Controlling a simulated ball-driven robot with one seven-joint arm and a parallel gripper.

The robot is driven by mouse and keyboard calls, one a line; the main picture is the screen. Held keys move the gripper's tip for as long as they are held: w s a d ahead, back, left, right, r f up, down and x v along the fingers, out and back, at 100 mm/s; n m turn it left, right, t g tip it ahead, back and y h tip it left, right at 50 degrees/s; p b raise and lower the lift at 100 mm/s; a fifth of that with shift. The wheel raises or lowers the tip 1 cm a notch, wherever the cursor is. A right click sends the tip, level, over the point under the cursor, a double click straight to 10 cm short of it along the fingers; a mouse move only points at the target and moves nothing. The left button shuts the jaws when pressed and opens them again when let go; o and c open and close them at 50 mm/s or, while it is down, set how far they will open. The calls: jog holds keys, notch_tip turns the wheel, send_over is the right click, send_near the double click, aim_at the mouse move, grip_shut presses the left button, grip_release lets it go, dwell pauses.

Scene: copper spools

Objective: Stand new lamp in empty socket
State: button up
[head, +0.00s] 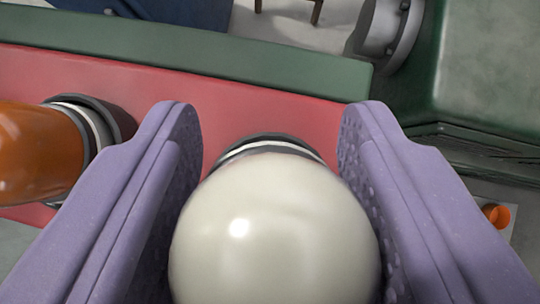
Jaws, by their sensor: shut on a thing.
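My gripper (270,128) has two purple fingers, one on each side of a glossy cream-white globe, the new lamp (275,235). The gripper is shut on this lamp. The lamp's globe fills the lower middle of the view and hides most of what is beneath it. A dark ring with a white band (268,145) shows just past the globe's far edge, against the red surface (235,110). I cannot tell whether this ring is the lamp's own base or a socket around it, nor whether the lamp is seated.
An orange lamp (38,152) with a white band sits in a dark socket (112,120) at the left, beside the left finger. A green rim (190,52) edges the red surface. Green machinery (488,75) with a grey flange (385,28) stands at the right. A small orange knob (496,215) is lower right.

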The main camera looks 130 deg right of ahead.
jog(key=shift+f+b, duration=1.35)
jog(key=shift+b, duration=0.45)
dwell(1.6)
jog(key=o, duration=1.1)
jog(key=v, duration=0.7)
jog(key=shift+s+d+r+b, duration=0.1)
jog(key=shift+s+r+b, duration=0.2)
jog(key=shift+b, duration=0.1)
jog(key=shift+w, duration=0.1)
